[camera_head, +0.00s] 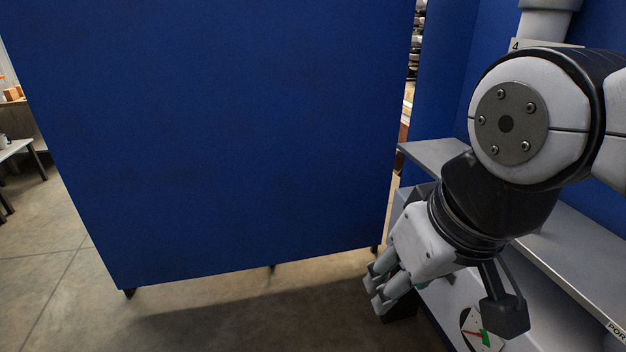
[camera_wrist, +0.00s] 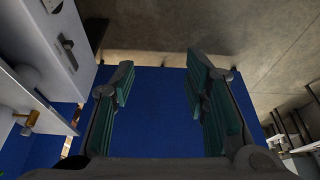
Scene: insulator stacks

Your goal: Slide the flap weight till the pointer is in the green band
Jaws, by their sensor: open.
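A round dial (camera_head: 482,330) shows at the bottom of the head view, on the front of a grey cabinet (camera_head: 446,311). It has a white face, a green patch and a red mark that looks like the pointer; my wrist partly covers it, so I cannot tell whether the pointer lies in the green. My gripper (camera_head: 374,290) is left of the dial and apart from it, pointing down and left. In the wrist view its teal-padded fingers (camera_wrist: 160,88) are wide apart with nothing between them. A small brass-coloured piece (camera_wrist: 31,120) shows at the left there; I cannot tell whether it is the flap weight.
A large blue panel (camera_head: 215,130) on short feet stands in front and left. A grey shelf (camera_head: 576,250) runs along the right under my arm. A plate marked 4 (camera_head: 517,44) is at upper right. The concrete floor (camera_head: 60,255) is clear at left, before a white table (camera_head: 14,149).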

